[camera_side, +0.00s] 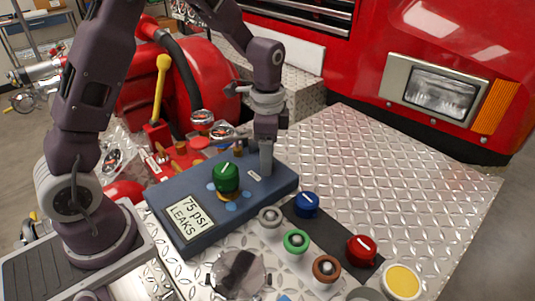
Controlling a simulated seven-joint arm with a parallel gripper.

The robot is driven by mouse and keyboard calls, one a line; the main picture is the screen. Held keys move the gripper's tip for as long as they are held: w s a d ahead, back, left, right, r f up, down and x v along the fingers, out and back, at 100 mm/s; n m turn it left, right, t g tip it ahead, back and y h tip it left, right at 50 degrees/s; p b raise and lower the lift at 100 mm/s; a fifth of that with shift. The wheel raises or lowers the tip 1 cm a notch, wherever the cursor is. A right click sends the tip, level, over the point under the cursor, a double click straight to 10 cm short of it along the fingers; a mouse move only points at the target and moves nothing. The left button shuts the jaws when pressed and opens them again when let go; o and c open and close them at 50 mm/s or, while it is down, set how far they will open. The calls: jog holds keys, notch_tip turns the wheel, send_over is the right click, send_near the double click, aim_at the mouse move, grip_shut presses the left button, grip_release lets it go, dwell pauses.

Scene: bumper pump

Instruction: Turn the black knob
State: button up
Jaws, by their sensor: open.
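A blue-grey panel box (187,237) carries a label reading "75 psi LEAKS" (189,218). A green knob (226,178) with a white line stands upright on the panel, with blue marks around its base. I cannot clearly pick out a black knob in this view. My gripper (266,172) points down at the panel's right part, to the right of the green knob and apart from it. Its fingers are seen edge-on, so the gap between them is hard to see. Whatever is directly behind or beneath the fingers is hidden.
A blue knob (306,204) and a red knob (361,250) sit on a dark strip right of the panel. Grey (270,216), green (295,241) and brown (326,268) ringed parts lie alongside. Gauges and a yellow lever (160,90) stand behind. The tread plate (410,180) at right is clear.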

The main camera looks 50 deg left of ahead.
grip_shut()
jog(key=shift+n, duration=0.4)
jog(key=n, duration=1.1)
jog(key=shift+n, duration=1.9)
